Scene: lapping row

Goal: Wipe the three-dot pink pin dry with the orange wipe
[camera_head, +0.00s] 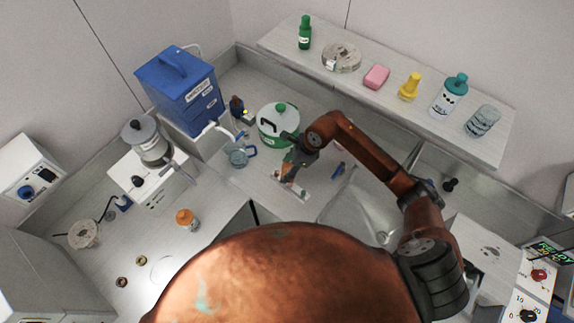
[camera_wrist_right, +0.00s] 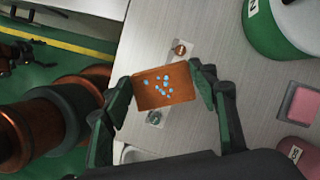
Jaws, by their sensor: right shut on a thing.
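My right gripper (camera_wrist_right: 160,92) is shut on the orange wipe (camera_wrist_right: 166,88), a flat piece with several light-blue spots. In the head view the gripper (camera_head: 294,163) holds the wipe (camera_head: 290,174) just over a pale strip (camera_head: 303,193) on the bench. The strip (camera_wrist_right: 181,51) runs under the wipe in the wrist view. A copper-coloured round piece (camera_wrist_right: 180,48) shows beyond one edge of the wipe and a grey-green one (camera_wrist_right: 155,118) beyond the other. I cannot make out the three-dot pink pin; the wipe covers the strip's middle. My left gripper is not in view.
A green-and-white pot (camera_head: 279,127) stands close behind the gripper. A glass jug (camera_head: 238,155) is to its left, a small blue item (camera_head: 339,169) to its right. A sink (camera_head: 355,222) lies at the right. A shelf (camera_head: 395,113) with bottles runs behind.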

